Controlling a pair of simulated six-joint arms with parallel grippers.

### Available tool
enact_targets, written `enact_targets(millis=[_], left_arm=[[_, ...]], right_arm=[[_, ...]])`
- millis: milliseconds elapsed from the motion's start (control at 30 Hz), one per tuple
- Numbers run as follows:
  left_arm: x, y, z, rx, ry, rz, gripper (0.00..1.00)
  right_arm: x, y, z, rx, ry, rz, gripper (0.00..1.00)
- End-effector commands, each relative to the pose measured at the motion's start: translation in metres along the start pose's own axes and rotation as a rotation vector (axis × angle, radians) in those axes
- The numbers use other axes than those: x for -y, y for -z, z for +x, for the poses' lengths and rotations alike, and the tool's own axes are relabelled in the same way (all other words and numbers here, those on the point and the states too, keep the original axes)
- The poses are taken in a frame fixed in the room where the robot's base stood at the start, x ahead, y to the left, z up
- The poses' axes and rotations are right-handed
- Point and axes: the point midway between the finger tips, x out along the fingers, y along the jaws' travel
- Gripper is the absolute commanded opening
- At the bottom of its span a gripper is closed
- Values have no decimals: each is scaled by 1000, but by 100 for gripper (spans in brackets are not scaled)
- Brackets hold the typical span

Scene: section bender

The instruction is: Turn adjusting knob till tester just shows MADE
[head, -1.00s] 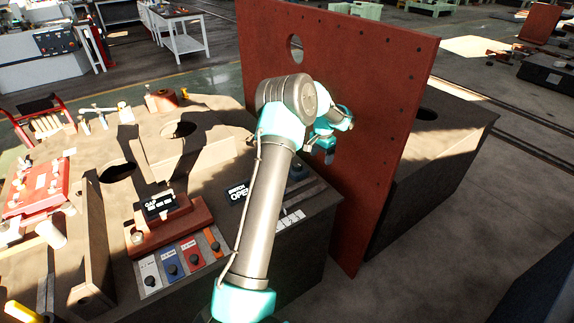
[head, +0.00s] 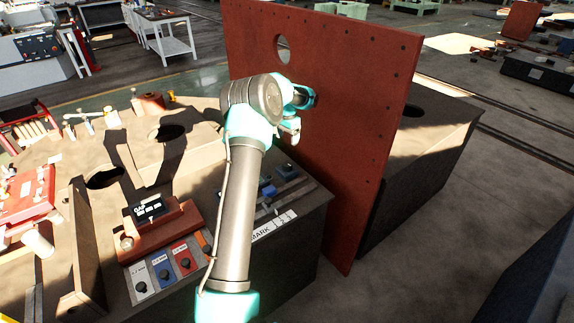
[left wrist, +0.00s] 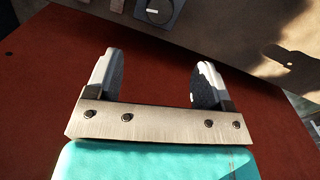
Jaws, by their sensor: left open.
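My left gripper (head: 291,128) is in front of the red upright plate, above the bench's right end. In the left wrist view it (left wrist: 156,62) is open, with nothing between its fingers. A round dark knob with a white mark (left wrist: 159,11) sits on a grey plate at the top edge of that view, beyond the fingertips and apart from them. Small blue parts (head: 267,189) sit on the bench below the gripper in the head view; I cannot tell which holds the knob. The tester's switch readout is hidden behind my left arm. My right gripper is not in view.
The tall red plate (head: 345,150) stands close to my left gripper. A small black GAP display (head: 149,209) sits on a red block on the bench, with a row of coloured button panels (head: 163,272) in front. A MARK label strip (head: 275,226) lies at the bench edge.

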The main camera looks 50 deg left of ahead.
Motion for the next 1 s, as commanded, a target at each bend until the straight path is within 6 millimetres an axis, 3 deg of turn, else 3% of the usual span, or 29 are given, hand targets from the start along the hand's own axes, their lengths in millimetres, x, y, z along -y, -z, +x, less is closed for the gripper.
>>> enact_targets(millis=[700, 1000], left_arm=[[0, 0, 122, 2, -1, 0, 75], [0, 0, 144, 0, 0, 0, 75]], right_arm=[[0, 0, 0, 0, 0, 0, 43], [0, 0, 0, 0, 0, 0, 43]])
